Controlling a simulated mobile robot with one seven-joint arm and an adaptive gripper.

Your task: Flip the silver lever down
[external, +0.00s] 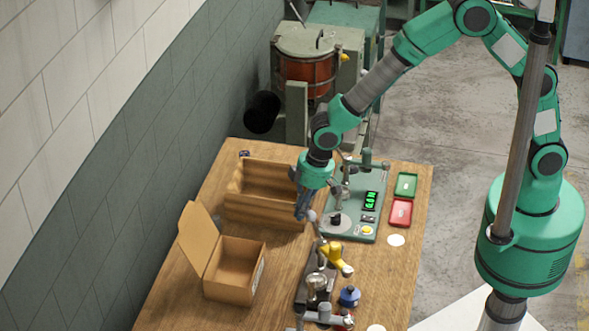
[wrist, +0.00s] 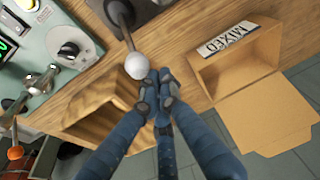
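A lever with a pale silver ball knob (wrist: 137,66) and a thin rod rises from a dark grey machine (wrist: 150,14) in the wrist view. The knob also shows in the external view (external: 311,216), above the table. My gripper (wrist: 158,86) has its blue fingers drawn together and looks shut, with nothing seen between them. Its tips are right beside the knob, on the right in the wrist view; I cannot tell if they touch it. In the external view my gripper (external: 302,211) points down by the knob.
A green-grey machine with a lit display (external: 370,200) stands right of my gripper. An open wooden bin (external: 265,205) and an open cardboard box (external: 232,285), labelled MIXED in the wrist view, are to the left. Red (external: 401,213) and green (external: 406,184) trays lie at the right edge.

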